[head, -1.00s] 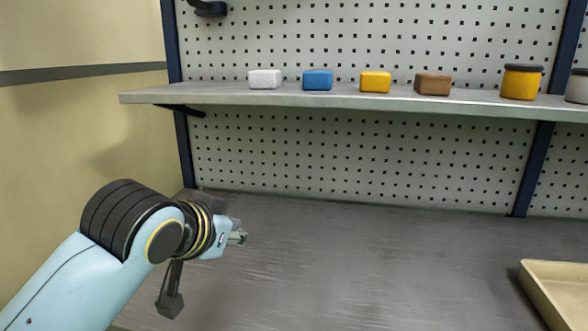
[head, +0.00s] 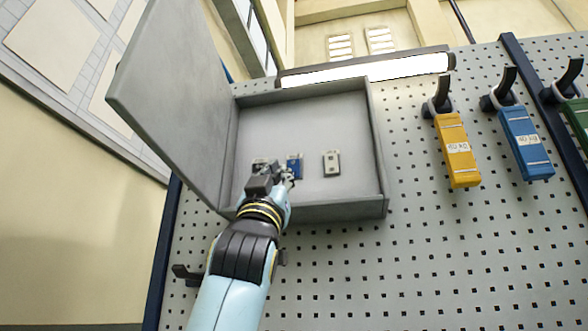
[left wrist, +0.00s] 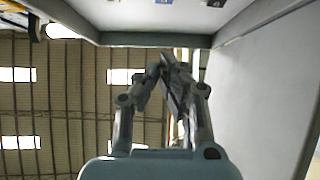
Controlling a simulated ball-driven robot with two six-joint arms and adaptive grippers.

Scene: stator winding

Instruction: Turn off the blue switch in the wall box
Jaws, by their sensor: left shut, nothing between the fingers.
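The wall box (head: 352,112) is open on the pegboard in the head view, its door (head: 175,85) swung out to the left. Inside on its back is the blue switch (head: 294,164), partly covered by my left gripper (head: 288,178). A whitish switch (head: 332,163) sits to its right, and another switch is mostly hidden behind the gripper. My left gripper is shut and empty, at the blue switch; I cannot tell whether it touches. In the left wrist view the shut fingers (left wrist: 160,68) point toward the box, with a blue patch (left wrist: 163,2) at the top edge. My right gripper is not in view.
A yellow tagged block (head: 457,150) and a blue tagged block (head: 526,142) hang on hooks right of the box. A green one (head: 577,115) hangs at the right edge. A lit lamp (head: 365,70) runs above the box. The box's lower rim (head: 340,208) lies close to my left arm.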

